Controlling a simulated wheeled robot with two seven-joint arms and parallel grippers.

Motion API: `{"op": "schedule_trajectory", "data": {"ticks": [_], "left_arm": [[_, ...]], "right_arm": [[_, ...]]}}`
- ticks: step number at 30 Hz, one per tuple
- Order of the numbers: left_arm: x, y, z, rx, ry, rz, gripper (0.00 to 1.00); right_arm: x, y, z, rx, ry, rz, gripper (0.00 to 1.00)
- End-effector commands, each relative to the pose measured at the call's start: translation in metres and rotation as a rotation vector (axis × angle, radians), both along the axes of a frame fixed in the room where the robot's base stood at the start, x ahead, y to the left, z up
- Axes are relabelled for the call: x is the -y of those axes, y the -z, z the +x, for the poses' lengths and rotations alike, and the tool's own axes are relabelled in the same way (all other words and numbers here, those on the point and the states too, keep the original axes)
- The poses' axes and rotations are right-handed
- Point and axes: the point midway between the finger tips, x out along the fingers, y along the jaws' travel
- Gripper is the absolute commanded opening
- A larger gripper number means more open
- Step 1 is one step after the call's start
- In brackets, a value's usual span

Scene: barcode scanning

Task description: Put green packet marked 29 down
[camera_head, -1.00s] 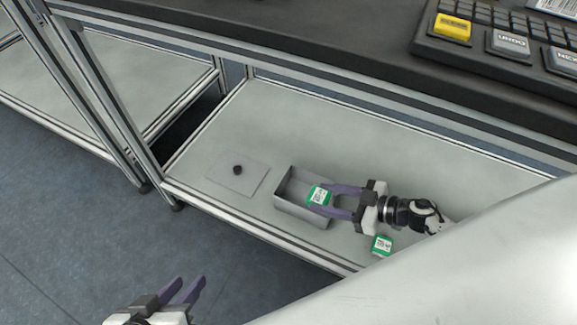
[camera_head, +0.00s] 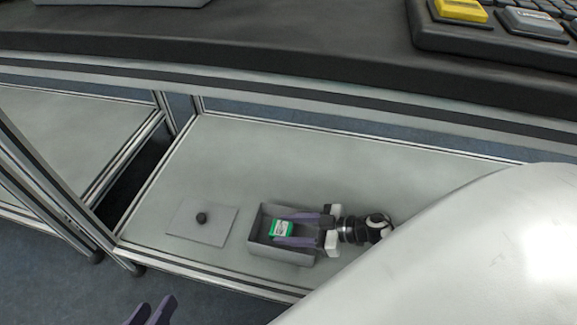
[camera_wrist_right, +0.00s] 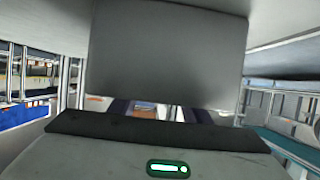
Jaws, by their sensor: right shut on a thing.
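A green packet (camera_head: 281,228) with a white label is at the open grey box (camera_head: 262,249) on the lower shelf. Its number is too small to read. My right gripper (camera_head: 279,229) comes in from the right, its purple fingers on either side of the packet, shut on it. The fingers and packet appear within the box's outline; whether the packet touches the bottom is not clear. In the right wrist view a large grey surface fills the middle and the packet cannot be made out. My left gripper (camera_head: 150,308), at the bottom edge, is empty with its fingers apart.
The lower shelf (camera_head: 300,150) is clear behind the box.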

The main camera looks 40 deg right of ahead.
Motion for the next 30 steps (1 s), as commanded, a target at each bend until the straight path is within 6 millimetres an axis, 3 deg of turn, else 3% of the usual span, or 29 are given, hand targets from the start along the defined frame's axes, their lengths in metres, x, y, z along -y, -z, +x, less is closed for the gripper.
{"op": "schedule_trajectory", "data": {"ticks": [23, 24, 27, 30], "left_arm": [[0.0, 0.0, 0.0, 0.003, 0.0, -0.004, 0.31], [0.0, 0.0, 0.0, 0.003, 0.0, -0.004, 0.31], [0.0, 0.0, 0.0, 0.003, 0.0, -0.003, 0.31], [0.0, 0.0, 0.0, 0.003, 0.0, -0.003, 0.31]], "right_arm": [[0.0, 0.018, -0.001, -0.003, 0.001, -0.002, 0.17], [0.001, 0.019, -0.002, -0.005, 0.001, -0.003, 0.47], [0.001, 0.021, -0.003, -0.008, 0.002, -0.005, 0.62], [0.0, 0.022, -0.004, -0.009, -0.001, -0.006, 0.62]]}}
